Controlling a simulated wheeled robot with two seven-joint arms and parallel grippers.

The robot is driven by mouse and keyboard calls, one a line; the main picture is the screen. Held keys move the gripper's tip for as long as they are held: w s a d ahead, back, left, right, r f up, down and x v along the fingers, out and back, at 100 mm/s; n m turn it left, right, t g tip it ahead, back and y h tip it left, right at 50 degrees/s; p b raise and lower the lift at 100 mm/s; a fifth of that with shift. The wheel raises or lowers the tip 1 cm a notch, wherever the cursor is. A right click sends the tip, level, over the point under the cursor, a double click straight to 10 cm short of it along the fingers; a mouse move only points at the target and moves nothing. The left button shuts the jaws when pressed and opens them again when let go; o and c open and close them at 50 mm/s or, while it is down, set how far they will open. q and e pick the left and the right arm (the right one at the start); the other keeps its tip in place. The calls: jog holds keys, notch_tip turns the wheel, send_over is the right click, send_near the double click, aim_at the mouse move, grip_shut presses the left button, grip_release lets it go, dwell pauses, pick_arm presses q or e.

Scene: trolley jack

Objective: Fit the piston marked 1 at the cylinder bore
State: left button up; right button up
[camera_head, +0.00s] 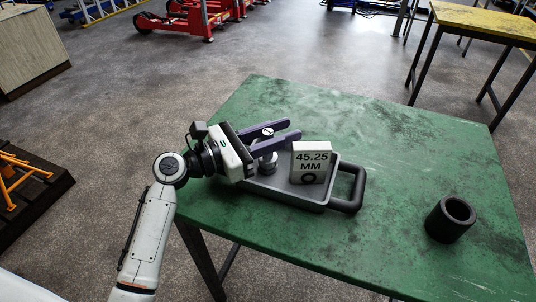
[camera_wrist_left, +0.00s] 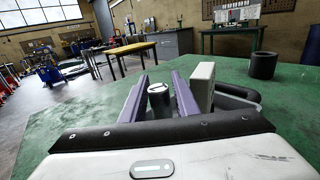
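The piston (camera_head: 268,132) is a small metal part with a light top that bears a dark mark, too small to read. It stands upright on the grey tray (camera_head: 290,195) on the green table. My left gripper (camera_head: 293,128) has its two purple fingers apart, one on each side of the piston; the piston also shows between them in the left wrist view (camera_wrist_left: 158,100). A narrow gap seems to show beside it. The cylinder (camera_head: 450,219), black with an open round bore at its top, stands upright at the table's right; it shows in the left wrist view too (camera_wrist_left: 263,66). My right gripper is out of view.
A white block marked 45.25 MM (camera_head: 311,162) stands on the tray, close to the right of my fingers. The tray has a black handle (camera_head: 355,188). The green table (camera_head: 390,150) is clear between tray and cylinder. A yellow-topped table (camera_head: 490,20) stands behind.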

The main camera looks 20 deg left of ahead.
pick_arm(q)
jog(key=shift+w+d, duration=0.3)
jog(key=shift+w, duration=0.05)
grip_shut()
jog(key=shift+r, duration=0.1)
dwell(1.1)
